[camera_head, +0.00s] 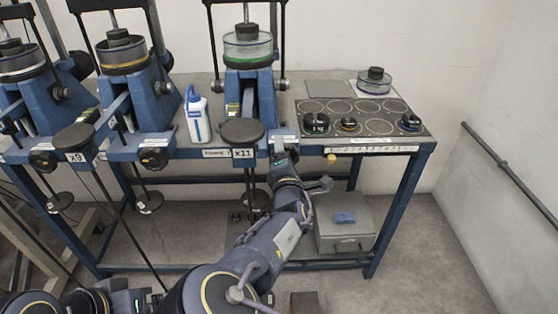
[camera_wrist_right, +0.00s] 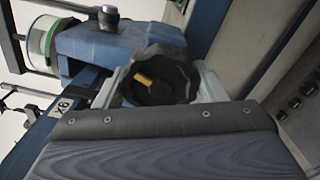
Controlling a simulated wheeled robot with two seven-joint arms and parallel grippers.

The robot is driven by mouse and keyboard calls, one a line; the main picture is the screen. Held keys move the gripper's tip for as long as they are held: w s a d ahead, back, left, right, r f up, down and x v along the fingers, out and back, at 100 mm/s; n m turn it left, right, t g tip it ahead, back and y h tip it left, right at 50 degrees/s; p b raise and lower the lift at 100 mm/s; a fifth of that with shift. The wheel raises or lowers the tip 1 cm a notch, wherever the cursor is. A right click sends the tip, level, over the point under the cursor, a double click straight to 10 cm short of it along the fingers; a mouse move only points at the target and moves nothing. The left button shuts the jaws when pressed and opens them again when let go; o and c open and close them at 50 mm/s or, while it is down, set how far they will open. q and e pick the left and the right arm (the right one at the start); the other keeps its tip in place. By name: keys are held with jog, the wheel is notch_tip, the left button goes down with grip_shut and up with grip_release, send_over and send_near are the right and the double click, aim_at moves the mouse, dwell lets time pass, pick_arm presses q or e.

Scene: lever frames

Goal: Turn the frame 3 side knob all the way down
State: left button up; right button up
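The frame 3 side knob (camera_wrist_right: 160,78) is a black lobed knob with a yellow mark, on the side of the blue frame (camera_wrist_right: 115,42). In the head view, frame 3 (camera_head: 264,88) is the rightmost one, and my right gripper hides its side knob. My right gripper (camera_head: 281,148) is at this frame's lower right side. In the right wrist view, its light grey fingers (camera_wrist_right: 163,85) lie on either side of the knob, close to it. I cannot tell whether both touch it. My left gripper is out of view.
A white and blue bottle (camera_head: 197,118) stands left of frame 3. A grey box (camera_head: 345,225) with a blue item is below. Free floor lies at right.

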jog(key=shift+o, duration=1.1)
jog(key=shift+s+r, duration=0.2)
jog(key=shift+o, duration=0.6)
jog(key=shift+w+d+f, duration=0.2)
jog(key=shift+w+f, duration=0.05)
jog(key=shift+w, duration=0.05)
jog(key=shift+s+a+r, duration=0.1)
jog(key=shift+s+a, duration=0.05)
jog(key=shift+s, duration=0.1)
jog(key=s, duration=0.5)
jog(key=shift+s, duration=0.4)
